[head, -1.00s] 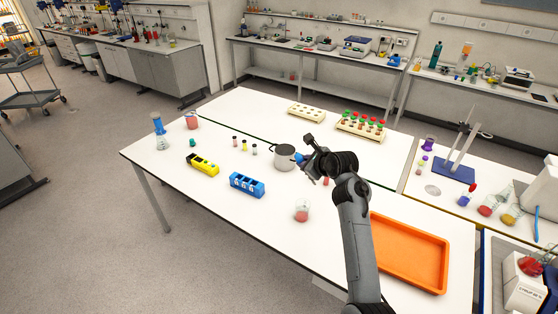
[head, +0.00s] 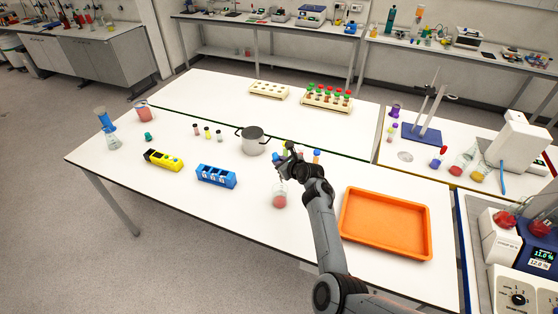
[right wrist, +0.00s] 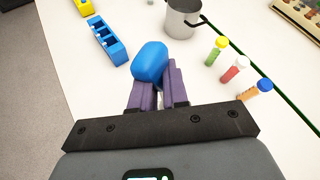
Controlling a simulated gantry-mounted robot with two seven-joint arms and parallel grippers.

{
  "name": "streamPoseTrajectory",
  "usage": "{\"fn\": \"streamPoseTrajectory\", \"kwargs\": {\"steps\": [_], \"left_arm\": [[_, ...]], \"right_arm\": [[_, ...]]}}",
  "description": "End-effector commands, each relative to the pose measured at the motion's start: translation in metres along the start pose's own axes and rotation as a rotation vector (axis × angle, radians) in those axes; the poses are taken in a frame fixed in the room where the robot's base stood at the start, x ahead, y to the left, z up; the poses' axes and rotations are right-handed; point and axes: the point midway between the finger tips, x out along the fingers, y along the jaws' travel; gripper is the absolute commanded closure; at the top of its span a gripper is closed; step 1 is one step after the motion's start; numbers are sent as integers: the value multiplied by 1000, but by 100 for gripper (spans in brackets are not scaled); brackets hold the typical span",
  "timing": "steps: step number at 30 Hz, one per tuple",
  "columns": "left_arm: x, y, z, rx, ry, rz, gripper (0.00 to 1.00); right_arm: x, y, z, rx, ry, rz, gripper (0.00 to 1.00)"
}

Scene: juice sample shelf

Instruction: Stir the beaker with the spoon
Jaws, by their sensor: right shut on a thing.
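The beaker (head: 279,200), a small clear vessel with pinkish-red contents, stands on the white table in the head view. My right gripper (head: 283,171) is directly above and around the level of its rim, pointing down. In the right wrist view its purple fingers (right wrist: 158,98) are shut on a blue rounded piece (right wrist: 150,62), which looks like the end of the spoon's handle. The spoon's lower part is hidden by the gripper, so I cannot tell whether it is inside the beaker. My left gripper is not in view.
A metal pot (head: 253,141) and several capped vials (right wrist: 232,69) stand just beyond the gripper. An orange tray (head: 386,222) lies to the right. The front table edge is clear.

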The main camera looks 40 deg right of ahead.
Motion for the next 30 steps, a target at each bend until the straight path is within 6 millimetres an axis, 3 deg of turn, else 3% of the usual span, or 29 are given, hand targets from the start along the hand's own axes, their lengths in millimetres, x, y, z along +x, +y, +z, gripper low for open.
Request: {"fn": "streamPoseTrajectory", "kwargs": {"steps": [14,30], "left_arm": [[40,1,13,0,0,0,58],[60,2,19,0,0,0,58]], "right_arm": [[18,8,-36,-3,1,-1,100],[37,17,-71,-1,0,1,100]]}}
